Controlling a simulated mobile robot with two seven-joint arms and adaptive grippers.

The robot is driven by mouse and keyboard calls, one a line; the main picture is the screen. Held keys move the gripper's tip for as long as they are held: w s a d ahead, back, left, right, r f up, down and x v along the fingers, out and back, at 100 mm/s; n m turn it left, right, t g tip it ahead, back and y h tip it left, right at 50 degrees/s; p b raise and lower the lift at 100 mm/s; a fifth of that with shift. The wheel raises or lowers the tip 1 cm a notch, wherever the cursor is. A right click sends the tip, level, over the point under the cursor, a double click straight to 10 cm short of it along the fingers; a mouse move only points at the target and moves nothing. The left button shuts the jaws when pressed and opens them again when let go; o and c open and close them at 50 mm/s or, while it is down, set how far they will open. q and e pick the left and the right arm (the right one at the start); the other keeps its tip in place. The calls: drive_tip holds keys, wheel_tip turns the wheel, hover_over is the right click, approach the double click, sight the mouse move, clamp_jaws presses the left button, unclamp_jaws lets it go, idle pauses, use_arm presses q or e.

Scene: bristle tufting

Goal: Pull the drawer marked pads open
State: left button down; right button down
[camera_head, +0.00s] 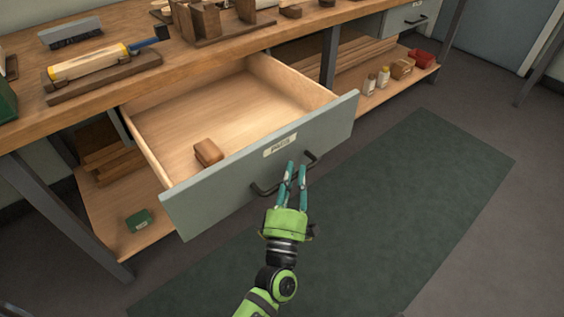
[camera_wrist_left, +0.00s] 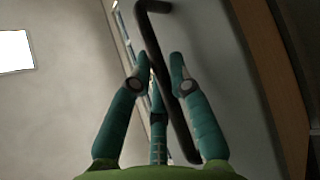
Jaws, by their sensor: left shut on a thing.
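The drawer (camera_head: 225,187) with a grey-green front stands well out from under the workbench. A small label (camera_head: 280,145) on its front looks like it reads pads. One brown block (camera_head: 208,152) lies inside, near the front panel. My left gripper (camera_head: 291,170) is at the dark bar handle (camera_head: 262,190), its teal fingers shut on the bar. In the left wrist view the handle (camera_wrist_left: 158,45) runs between the fingers of the gripper (camera_wrist_left: 162,75). The middle of the handle is partly hidden by the fingers. My right gripper does not show.
A lower shelf (camera_head: 130,235) holds a green box (camera_head: 139,221); small bottles and a red item stand on the right shelf. A dark green mat (camera_head: 400,190) covers open floor ahead of the drawer.

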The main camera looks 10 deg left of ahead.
use_arm(q)
drive_tip(key=shift+s+d, duration=0.4)
drive_tip(key=shift+d, duration=0.15)
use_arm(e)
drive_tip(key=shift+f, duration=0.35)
use_arm(q)
drive_tip(key=c, duration=1.4)
unclamp_jaws()
drive_tip(key=v, duration=1.2)
